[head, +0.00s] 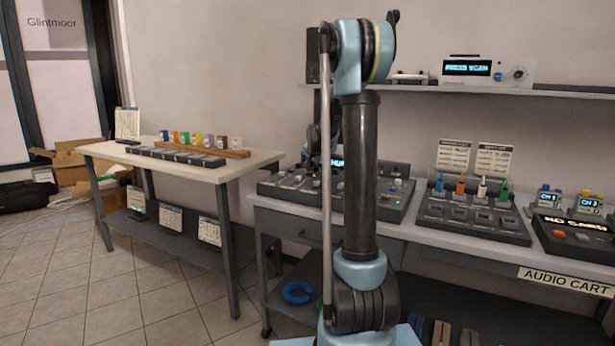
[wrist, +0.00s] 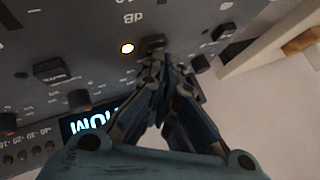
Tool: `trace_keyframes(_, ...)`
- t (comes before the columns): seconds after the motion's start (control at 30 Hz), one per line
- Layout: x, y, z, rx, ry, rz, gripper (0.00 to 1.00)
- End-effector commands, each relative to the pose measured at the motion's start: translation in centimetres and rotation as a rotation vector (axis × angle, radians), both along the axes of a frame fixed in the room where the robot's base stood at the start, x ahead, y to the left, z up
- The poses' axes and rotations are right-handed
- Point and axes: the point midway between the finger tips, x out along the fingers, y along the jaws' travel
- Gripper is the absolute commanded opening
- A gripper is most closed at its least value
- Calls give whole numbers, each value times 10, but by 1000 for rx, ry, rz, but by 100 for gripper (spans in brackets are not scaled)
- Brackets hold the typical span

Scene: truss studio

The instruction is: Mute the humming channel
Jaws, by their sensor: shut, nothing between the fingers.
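The mixing console (head: 280,187) is a dark panel with several knobs and buttons on the audio cart, partly hidden behind my arm. Its small blue-lit display (head: 337,163) shows only partly. In the wrist view the panel (wrist: 90,25) appears upside down, with the display (wrist: 88,120) at lower left. The head view hides the fingertips behind my arm.
A patch panel (head: 470,216) with coloured plugs and a dark lit box (head: 580,235) stand right of the console on the cart (head: 415,231). A side table (head: 100,150) holds a row of coloured items. A shelf (head: 430,89) runs above.

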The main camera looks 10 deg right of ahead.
Motion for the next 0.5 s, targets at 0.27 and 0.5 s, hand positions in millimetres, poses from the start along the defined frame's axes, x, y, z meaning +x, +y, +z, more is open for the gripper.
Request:
trace_keyframes(0.27,-2,0,-6,0,1,1,0)
trace_keyframes(0.5,-2,0,-6,0,1,0,0)
